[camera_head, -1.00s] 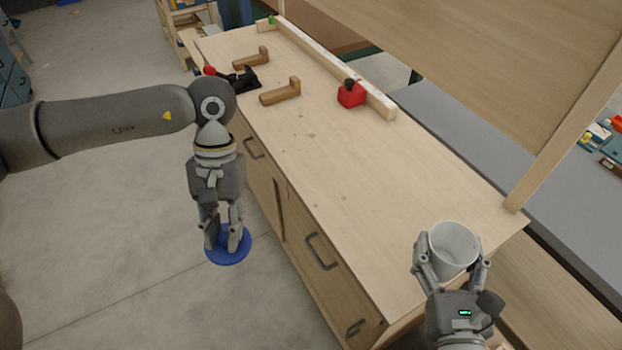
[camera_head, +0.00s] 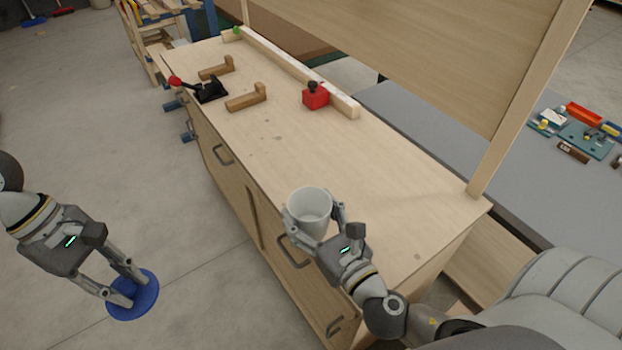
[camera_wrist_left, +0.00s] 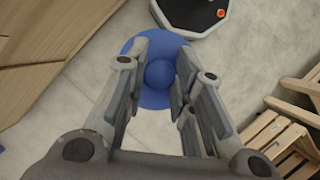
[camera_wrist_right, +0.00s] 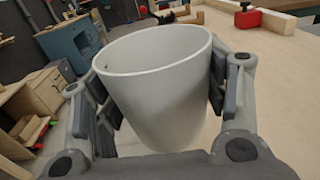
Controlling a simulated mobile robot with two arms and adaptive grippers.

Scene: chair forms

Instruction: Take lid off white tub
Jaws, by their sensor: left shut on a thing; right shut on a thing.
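The white tub (camera_head: 310,211) is open at the top and looks empty inside. My right gripper (camera_head: 318,232) is shut on its sides and holds it at the near edge of the workbench; the tub fills the middle of the right wrist view (camera_wrist_right: 158,90), slightly tilted. I cannot tell whether its base touches the bench. The blue round lid (camera_head: 145,302) is held by my left gripper (camera_head: 128,290), shut on its knob, out over the floor left of the bench. In the left wrist view the lid (camera_wrist_left: 160,47) sits beyond the fingers.
The wooden workbench (camera_head: 285,150) has a wide clear top. Two wooden L-shaped pieces (camera_head: 246,98), a black tool with a red knob (camera_head: 208,91) and a red block (camera_head: 316,97) stand toward its far end. An upright wooden panel (camera_head: 420,60) borders the right.

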